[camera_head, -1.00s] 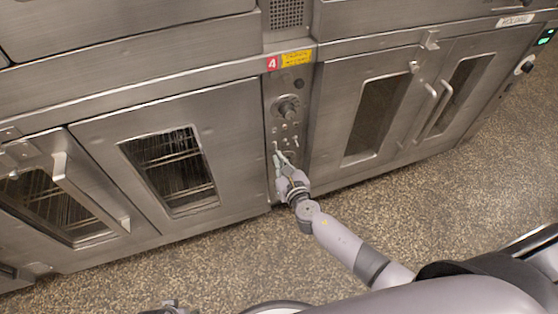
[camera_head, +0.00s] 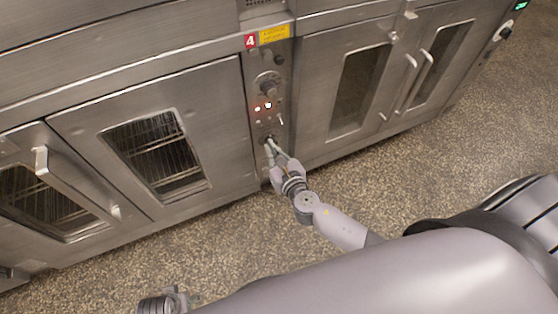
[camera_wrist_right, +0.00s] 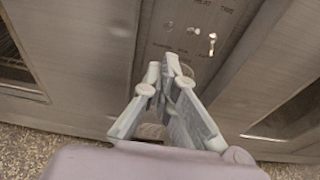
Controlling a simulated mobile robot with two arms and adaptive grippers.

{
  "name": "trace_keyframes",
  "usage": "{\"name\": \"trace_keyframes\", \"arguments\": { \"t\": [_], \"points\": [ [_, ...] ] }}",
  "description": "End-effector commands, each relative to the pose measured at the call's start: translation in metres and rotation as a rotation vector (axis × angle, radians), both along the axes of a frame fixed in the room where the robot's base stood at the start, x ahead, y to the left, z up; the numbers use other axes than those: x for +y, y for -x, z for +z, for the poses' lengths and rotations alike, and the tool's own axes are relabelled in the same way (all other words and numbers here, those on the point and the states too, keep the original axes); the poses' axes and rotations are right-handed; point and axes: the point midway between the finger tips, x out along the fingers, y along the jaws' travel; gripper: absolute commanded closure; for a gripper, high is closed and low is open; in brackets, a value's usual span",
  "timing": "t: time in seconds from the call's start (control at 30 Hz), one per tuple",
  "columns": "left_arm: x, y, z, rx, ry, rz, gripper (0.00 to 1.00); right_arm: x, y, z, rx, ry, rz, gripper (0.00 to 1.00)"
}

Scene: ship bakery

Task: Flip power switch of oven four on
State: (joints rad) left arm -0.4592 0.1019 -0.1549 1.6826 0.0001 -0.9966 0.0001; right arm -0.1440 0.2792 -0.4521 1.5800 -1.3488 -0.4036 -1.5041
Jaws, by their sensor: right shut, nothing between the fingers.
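Oven four's control panel (camera_head: 262,85) is a narrow steel strip below a red label "4" (camera_head: 251,41). It carries a large round knob (camera_head: 268,88), two lit indicator lights (camera_head: 268,105), and small switches lower down. In the right wrist view, a bright metal toggle (camera_wrist_right: 212,44) stands out right of the fingertips, apart from them. I cannot read which switch is power. My right gripper (camera_head: 269,143) is shut and empty at the panel's lower part; it also shows in the wrist view (camera_wrist_right: 164,68). Its fingertips hide part of the panel. My left gripper (camera_head: 170,301) is partly visible at the bottom edge.
Oven doors with windows flank the panel, left (camera_head: 160,150) and right (camera_head: 362,85). Bar handles (camera_head: 72,183) stick out from the doors. A yellow label (camera_head: 274,34) is beside the number. The speckled floor (camera_head: 150,255) in front is open.

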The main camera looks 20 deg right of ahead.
Motion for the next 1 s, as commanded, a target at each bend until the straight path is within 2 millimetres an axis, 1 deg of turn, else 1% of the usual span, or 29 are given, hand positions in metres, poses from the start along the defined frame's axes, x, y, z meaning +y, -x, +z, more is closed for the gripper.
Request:
{"name": "trace_keyframes", "arguments": {
  "t": [0.03,0.2,0.3,0.4,0.53,1.0],
  "points": [
    [0.000,0.000,0.000,0.001,-0.001,0.000,0.49,-0.001,0.013,0.002,0.003,0.000,0.001,1.00],
    [0.001,0.000,0.000,0.001,-0.001,0.000,0.49,-0.002,0.044,0.010,0.003,0.001,0.001,1.00],
    [0.001,0.000,0.000,0.001,-0.001,0.000,0.49,-0.002,0.057,0.013,0.002,-0.001,0.000,1.00],
    [0.001,0.001,0.000,0.001,-0.001,0.000,0.49,-0.002,0.064,0.015,0.001,0.000,0.001,1.00],
    [0.001,0.001,0.000,0.001,-0.001,0.000,0.49,-0.002,0.067,0.017,0.000,0.000,0.000,1.00],
    [0.001,0.000,0.000,0.001,-0.001,0.000,0.49,-0.002,0.066,0.016,0.000,-0.001,0.000,1.00]
  ]
}}
